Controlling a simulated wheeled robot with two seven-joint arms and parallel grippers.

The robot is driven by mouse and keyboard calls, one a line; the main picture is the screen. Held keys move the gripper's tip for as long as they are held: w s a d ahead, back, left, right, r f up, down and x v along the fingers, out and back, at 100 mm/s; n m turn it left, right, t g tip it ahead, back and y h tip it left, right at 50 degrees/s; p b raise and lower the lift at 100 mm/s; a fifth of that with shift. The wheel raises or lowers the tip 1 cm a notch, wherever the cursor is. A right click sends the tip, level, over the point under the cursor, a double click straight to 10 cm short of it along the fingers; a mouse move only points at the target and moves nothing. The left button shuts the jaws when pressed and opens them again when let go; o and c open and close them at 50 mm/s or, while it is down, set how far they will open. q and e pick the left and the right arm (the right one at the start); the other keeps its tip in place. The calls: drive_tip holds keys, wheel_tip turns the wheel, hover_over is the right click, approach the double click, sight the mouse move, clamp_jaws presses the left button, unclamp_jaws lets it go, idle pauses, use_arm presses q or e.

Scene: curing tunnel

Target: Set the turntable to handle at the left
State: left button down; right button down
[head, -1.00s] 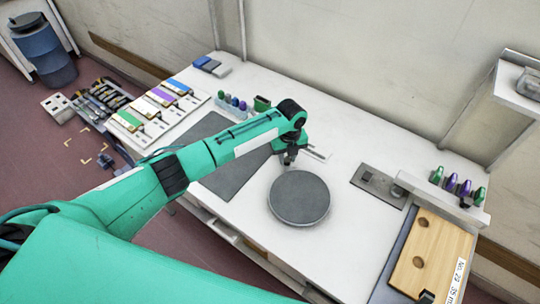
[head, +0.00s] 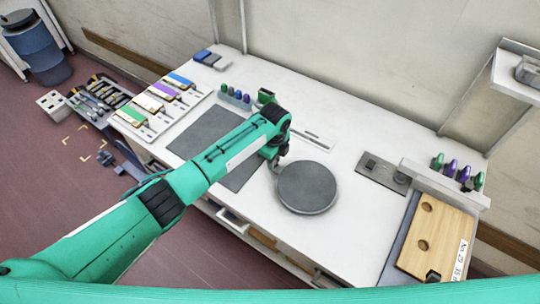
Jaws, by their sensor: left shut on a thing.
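The turntable (head: 307,188) is a round dark grey disc lying on the white bench. My left gripper (head: 278,164) points down at the disc's upper-left edge, as seen in the head view. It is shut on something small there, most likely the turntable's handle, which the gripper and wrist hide. No handle shows on the rest of the disc's rim. My right gripper is not in view.
Left of the turntable lie a dark grey mat (head: 205,136) and a tray of coloured-label tools (head: 160,104). To the right are a grey plate with a knob (head: 381,172) and a wooden board (head: 447,228). The bench (head: 345,236) around the disc's right and front is clear.

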use_arm(q)
drive_tip(key=shift+a, duration=0.1)
idle(0.3)
drive_tip(key=c, duration=1.1)
unclamp_jaws()
drive_tip(key=shift+c, duration=0.2)
drive_tip(key=shift+s, duration=0.1)
drive_tip(key=shift+r, duration=0.35)
wheel_tip(320, 180, up, 13)
drive_tip(key=b, duration=0.3)
drive_tip(key=shift+b, duration=0.35)
